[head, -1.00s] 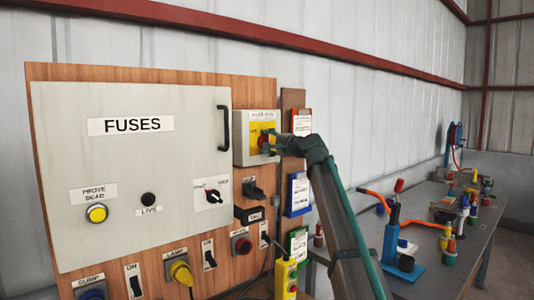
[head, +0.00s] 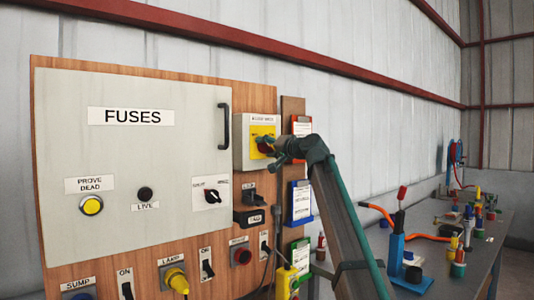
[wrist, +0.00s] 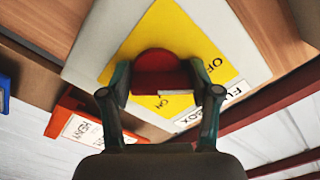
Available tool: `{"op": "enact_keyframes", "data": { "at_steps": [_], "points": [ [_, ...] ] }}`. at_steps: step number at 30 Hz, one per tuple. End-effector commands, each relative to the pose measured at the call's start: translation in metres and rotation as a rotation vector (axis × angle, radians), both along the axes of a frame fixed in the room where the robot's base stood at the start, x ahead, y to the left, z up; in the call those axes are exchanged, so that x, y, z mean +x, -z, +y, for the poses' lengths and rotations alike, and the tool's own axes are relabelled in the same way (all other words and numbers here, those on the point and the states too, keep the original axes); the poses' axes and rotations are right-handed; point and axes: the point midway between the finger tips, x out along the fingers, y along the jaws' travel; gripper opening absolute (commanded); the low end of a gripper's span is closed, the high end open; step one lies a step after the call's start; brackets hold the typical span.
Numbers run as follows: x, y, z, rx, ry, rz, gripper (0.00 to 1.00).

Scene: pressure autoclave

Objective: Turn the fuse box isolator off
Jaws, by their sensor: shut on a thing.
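The fuse box isolator (head: 241,143) is a pale box with a yellow plate and a red knob (head: 265,147), just right of the large FUSES cabinet. In the wrist view the red knob (wrist: 158,66) stands between my two fingers, in front of the yellow plate (wrist: 178,32). Lettering starting "OF" shows on the plate, and part of "ON" beside the knob. My gripper (head: 272,148) is shut on the red knob; it also shows in the wrist view (wrist: 160,90). The fingers hide part of the knob, and its exact angle is hard to read.
The FUSES cabinet (head: 130,190) has a black handle (head: 223,125) left of the isolator. Clipboards (head: 299,203) hang on the right. A grey bench (head: 470,262) with tools stands further right.

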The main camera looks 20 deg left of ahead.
Motion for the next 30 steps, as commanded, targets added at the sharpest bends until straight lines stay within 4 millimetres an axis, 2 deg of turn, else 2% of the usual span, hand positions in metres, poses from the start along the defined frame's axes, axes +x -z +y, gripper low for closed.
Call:
{"op": "enact_keyframes", "data": {
  "at_steps": [17,18,21,22,30],
  "points": [
    [0.0006,-0.0041,0.0006,-0.013,0.002,-0.036,0.27],
    [0.0005,-0.0040,0.0005,-0.013,0.002,-0.036,0.65],
    [0.0005,-0.0032,0.0005,-0.013,0.001,-0.035,0.82],
    [0.0005,-0.0030,0.0005,-0.014,0.001,-0.035,0.85],
    [0.0002,-0.0011,0.0003,-0.016,0.000,-0.032,0.85]
  ]
}}
